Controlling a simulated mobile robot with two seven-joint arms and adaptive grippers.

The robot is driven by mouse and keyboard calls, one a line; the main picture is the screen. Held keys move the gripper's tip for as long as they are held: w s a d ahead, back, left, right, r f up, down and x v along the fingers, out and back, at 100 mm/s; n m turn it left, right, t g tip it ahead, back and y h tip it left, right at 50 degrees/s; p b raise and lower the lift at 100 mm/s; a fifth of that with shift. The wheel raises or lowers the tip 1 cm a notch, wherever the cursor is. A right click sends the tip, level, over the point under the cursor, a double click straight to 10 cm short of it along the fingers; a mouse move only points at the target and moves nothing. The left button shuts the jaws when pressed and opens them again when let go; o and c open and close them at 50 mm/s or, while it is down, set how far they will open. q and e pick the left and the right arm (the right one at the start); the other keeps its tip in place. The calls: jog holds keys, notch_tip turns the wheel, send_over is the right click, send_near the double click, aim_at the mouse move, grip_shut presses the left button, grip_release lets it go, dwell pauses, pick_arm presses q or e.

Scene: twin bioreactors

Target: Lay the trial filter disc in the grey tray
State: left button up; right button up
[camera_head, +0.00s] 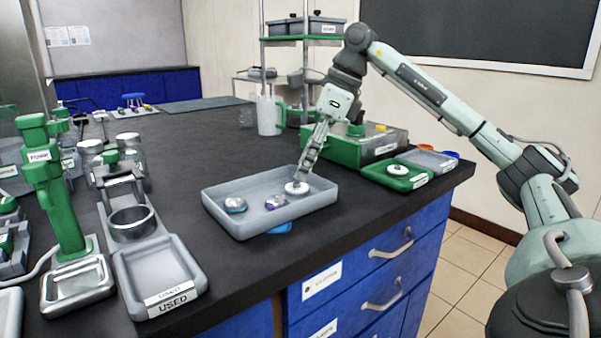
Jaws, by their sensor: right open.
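A wide grey tray (240,233) lies on the dark bench, with small round pieces in it. A white disc (293,190) lies at its right end, right under my right gripper (300,180). That gripper points down, is open, and its fingertips are at or just above this disc; I cannot tell if they touch it. A smaller grey tray (441,161) sits behind the green one. I cannot read which disc is the trial filter. My left gripper is out of view.
A grey tray marked USED (190,270) and a green stand (62,200) are at the left. A green-and-grey box (345,150) stands behind my right gripper. A white jug (269,116) is farther back. The bench's middle left is clear.

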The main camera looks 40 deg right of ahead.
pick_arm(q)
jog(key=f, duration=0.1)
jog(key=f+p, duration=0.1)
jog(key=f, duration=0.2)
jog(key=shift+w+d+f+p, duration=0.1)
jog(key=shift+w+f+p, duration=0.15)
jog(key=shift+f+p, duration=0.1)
pick_arm(e)
jog(key=v, duration=0.8)
jog(key=shift+s+r, duration=0.1)
jog(key=shift+s, duration=0.05)
